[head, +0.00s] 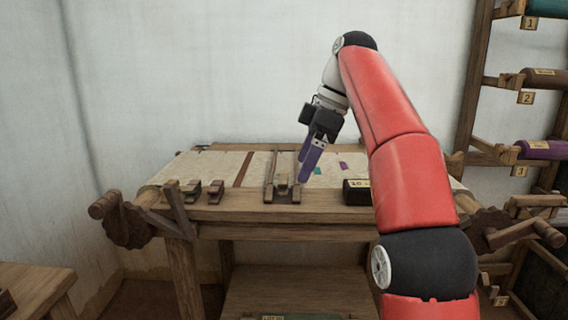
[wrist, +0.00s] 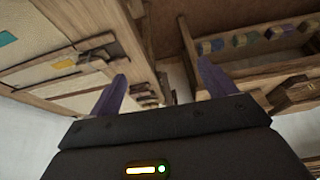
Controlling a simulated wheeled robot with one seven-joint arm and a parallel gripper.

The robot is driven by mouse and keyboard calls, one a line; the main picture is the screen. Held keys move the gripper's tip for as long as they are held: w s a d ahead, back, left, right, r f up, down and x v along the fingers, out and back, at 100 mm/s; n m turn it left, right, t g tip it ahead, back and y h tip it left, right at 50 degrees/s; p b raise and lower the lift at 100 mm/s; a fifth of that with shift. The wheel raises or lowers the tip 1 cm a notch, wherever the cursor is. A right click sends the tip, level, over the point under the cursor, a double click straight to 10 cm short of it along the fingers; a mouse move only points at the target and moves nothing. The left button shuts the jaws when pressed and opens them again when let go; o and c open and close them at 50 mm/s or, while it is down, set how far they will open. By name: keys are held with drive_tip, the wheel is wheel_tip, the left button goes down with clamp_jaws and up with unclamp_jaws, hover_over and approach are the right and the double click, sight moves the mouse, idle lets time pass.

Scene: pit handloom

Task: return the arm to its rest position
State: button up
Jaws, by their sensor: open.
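My red arm rises in front of the loom at the right of the head view and bends over at the top. My gripper (head: 307,168) hangs from it with its purple fingers pointing down, in front of or above the loom's cloth (head: 217,168). In the wrist view the two purple fingers of my gripper (wrist: 160,90) stand well apart with nothing between them. The wooden loom (head: 270,232) stands ahead. Whether the fingertips touch anything is not clear, but they appear free.
Small wooden blocks (head: 191,188) sit at the loom's front left. A dark labelled box (head: 357,192) sits behind my arm's left edge. A rack with rolls (head: 543,149) stands at the right. A wooden bench (head: 35,286) is at lower left. Free air lies above the loom.

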drive_tip(key=s+d+f+m+t+h, duration=0.1)
drive_tip(key=s+d+f+m, duration=0.2)
drive_tip(key=s+f+m, duration=0.2)
drive_tip(key=s+d+f+m+t+h, duration=0.2)
drive_tip(key=s+d+f+m, duration=0.2)
drive_tip(key=s+f, duration=0.7)
drive_tip(key=s+d+f+m+t+h, duration=0.1)
drive_tip(key=s+d+f+m, duration=0.3)
drive_tip(key=s+f+m, duration=0.4)
drive_tip(key=shift+s+t, duration=0.7)
drive_tip(key=shift+s, duration=0.25)
